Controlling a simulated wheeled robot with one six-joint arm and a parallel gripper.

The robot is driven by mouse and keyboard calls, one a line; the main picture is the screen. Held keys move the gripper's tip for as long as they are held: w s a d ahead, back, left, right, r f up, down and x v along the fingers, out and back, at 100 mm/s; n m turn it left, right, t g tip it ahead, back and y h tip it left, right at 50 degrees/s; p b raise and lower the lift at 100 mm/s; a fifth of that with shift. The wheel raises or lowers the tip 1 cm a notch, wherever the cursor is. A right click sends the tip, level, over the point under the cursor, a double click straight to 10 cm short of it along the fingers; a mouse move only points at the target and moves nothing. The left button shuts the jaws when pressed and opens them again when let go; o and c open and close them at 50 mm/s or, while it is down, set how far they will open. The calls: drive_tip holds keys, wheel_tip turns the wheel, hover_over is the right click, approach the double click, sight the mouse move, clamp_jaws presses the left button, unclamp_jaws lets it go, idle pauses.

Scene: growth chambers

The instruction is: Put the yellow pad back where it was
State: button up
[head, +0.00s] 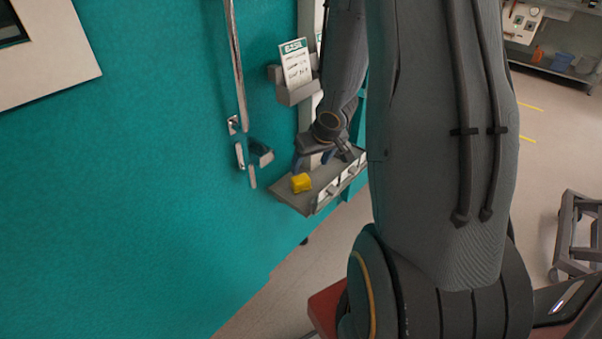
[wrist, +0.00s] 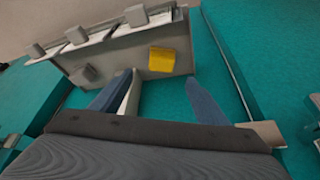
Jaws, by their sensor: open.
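The yellow pad (head: 301,183) lies on a small grey shelf (head: 290,197) fixed at the teal chamber wall. In the wrist view the yellow pad (wrist: 162,60) sits near the shelf's edge, beyond my fingertips and between their lines. My gripper (wrist: 165,82) is open and empty, its two blue-grey fingers spread apart. In the head view my gripper (head: 313,162) is just above and behind the pad, partly hidden by my own arm. The fingers appear apart from the pad.
A grey block (wrist: 90,73) sits on the shelf left of the pad. A long door handle (head: 237,70) and latch (head: 260,153) stick out of the teal wall. A card holder (head: 297,92) hangs above the shelf.

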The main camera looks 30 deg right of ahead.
drive_tip(key=s+a+r+g, duration=0.2)
drive_tip(key=s+a+r, duration=0.3)
drive_tip(key=s+a, duration=0.3)
drive_tip(key=s+a+r+g, duration=0.2)
drive_tip(key=s+a+r, duration=0.4)
drive_tip(key=s+a, duration=0.3)
drive_tip(key=shift+s+r+n+g, duration=0.2)
drive_tip(key=shift+n+g, duration=0.1)
drive_tip(key=shift+c, duration=0.4)
